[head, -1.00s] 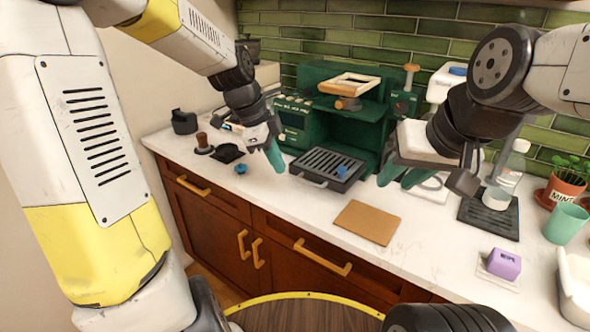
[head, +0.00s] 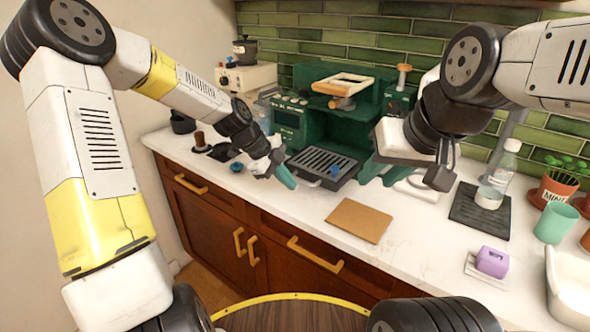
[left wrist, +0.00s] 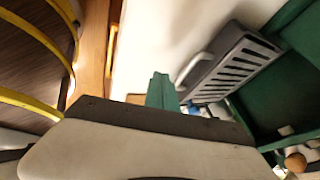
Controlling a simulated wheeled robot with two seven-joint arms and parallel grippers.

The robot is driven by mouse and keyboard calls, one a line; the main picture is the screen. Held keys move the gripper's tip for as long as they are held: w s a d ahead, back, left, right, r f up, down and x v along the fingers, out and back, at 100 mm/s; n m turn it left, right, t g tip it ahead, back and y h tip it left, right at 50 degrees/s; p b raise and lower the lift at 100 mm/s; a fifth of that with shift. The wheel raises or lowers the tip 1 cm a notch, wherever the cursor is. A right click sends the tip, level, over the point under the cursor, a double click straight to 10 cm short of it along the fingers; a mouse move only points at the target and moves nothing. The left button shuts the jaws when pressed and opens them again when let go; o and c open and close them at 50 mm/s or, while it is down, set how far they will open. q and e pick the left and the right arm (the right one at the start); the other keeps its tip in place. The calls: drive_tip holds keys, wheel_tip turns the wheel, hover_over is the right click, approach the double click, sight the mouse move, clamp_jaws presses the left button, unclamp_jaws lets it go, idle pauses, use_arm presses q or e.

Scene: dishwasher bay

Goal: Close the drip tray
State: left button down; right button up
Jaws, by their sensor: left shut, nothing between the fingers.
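The drip tray (head: 321,162) is a dark slatted tray with a light handle on its front, sticking out from the base of the green coffee machine (head: 298,125). It also shows in the left wrist view (left wrist: 232,68), with its handle at the near side. My left gripper (head: 289,181) is shut and empty, its teal fingertips just in front of the tray's left front part; I cannot tell whether they touch it. In the left wrist view the fingers (left wrist: 162,90) point toward the counter beside the tray. My right gripper (head: 378,172) seems open and empty, right of the tray.
A small blue item (head: 334,171) is at the tray's right part. A brown board (head: 359,221) lies on the counter in front. A dark tamper (head: 200,142) and a blue round piece (head: 237,167) are at left. A bottle (head: 495,178) stands on a dark mat at right.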

use_arm(q)
drive_tip(key=shift+w+d+f, duration=0.1)
drive_tip(key=shift+w+d, duration=0.35)
drive_tip(key=shift+w, duration=0.3)
drive_tip(key=shift+w+d+f, duration=0.1)
drive_tip(key=shift+w+d, duration=0.35)
drive_tip(key=shift+w, duration=0.25)
